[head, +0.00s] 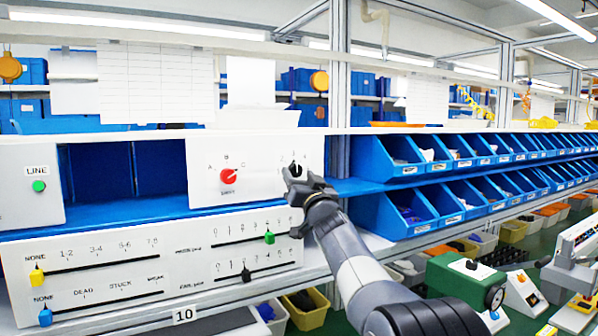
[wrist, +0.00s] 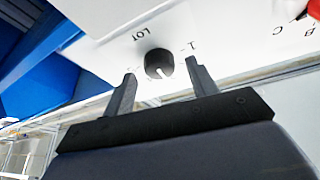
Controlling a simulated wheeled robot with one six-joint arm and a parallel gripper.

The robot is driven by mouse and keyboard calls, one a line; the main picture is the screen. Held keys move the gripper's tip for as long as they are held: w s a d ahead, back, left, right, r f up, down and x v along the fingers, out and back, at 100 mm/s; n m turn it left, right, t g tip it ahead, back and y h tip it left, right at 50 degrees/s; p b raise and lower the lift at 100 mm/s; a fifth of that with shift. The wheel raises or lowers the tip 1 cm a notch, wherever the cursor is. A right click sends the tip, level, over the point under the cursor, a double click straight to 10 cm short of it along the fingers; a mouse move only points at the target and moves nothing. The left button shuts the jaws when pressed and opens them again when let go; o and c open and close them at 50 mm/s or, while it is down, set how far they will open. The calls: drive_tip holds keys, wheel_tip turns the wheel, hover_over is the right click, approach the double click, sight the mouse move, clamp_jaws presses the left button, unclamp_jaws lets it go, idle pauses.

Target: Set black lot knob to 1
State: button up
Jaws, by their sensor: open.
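The black LOT knob (head: 296,170) sits on the right part of a white upright panel. In the wrist view the knob (wrist: 158,63) shows a pale pointer line, aimed away from the LOT label and toward my gripper's palm. The mark 1 stands to the right of the knob there; another mark to its left is too faint to read. My gripper (wrist: 161,72) is open. Its two fingertips stand on either side of the knob, with visible gaps, and contact is not visible. In the head view my gripper (head: 298,181) partly covers the knob's lower side.
A red knob (head: 228,176) with letters A, B, C sits left on the same panel (head: 205,157). Below is a panel with yellow, blue, green and black sliders (head: 150,262). A green LINE button (head: 39,186) is far left. Blue bins (head: 385,160) stand to the right.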

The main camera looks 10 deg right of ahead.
drive_tip(key=shift+w+a+r, duration=0.1)
drive_tip(key=shift+w+r, duration=0.05)
drive_tip(key=shift+w, duration=0.25)
drive_tip(key=shift+c, duration=0.5)
drive_tip(key=c, duration=0.9)
drive_tip(key=shift+o, duration=0.2)
